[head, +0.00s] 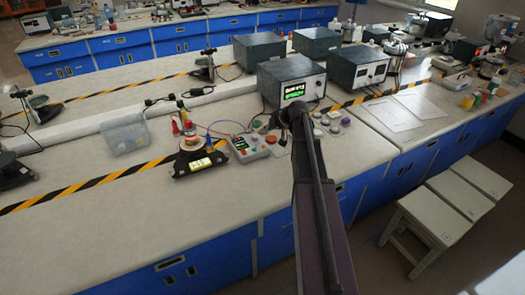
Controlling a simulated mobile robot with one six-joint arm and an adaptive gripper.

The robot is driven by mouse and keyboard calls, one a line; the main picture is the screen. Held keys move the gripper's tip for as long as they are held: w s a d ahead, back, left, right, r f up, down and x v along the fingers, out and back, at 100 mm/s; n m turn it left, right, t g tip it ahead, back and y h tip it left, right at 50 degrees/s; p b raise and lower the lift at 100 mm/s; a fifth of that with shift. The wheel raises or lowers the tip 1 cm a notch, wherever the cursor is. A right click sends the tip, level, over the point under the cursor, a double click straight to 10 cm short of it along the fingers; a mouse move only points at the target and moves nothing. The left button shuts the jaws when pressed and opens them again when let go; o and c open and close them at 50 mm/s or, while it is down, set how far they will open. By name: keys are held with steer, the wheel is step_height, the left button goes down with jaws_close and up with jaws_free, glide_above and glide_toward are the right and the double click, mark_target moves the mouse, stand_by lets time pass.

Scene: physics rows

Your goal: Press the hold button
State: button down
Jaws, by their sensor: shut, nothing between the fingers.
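A small grey instrument box (249,148) stands on the bench, left of my arm. It has a small green display, a red button (271,139) and other controls. Behind it is a larger blue-grey unit (291,82) with a lit green display. I cannot read which control is the hold button. My gripper (274,121) is shut and empty, above the bench between the small box and the larger unit's front. My own arm hides part of the bench there. I cannot tell whether the gripper touches anything.
A black-based apparatus (192,160) with wires stands left of the small box. Several round knobs or discs (334,122) lie right of my arm. More blue-grey units (357,70) stand behind. White stools (449,208) stand at the right. The bench's front left is clear.

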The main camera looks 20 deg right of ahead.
mark_target(265, 146)
steer(key=shift+f+b, duration=2.3)
steer(key=shift+f, duration=0.35)
steer(key=shift+f, duration=0.2)
steer(key=shift+f+b, duration=0.25)
steer(key=shift+b, duration=0.2)
steer(key=shift+f+b, duration=0.35)
steer(key=shift+r, duration=0.25)
stand_by(0.5)
steer(key=shift+r+p, duration=0.6)
steer(key=shift+p, duration=0.25)
steer(key=shift+r+p, duration=2.5)
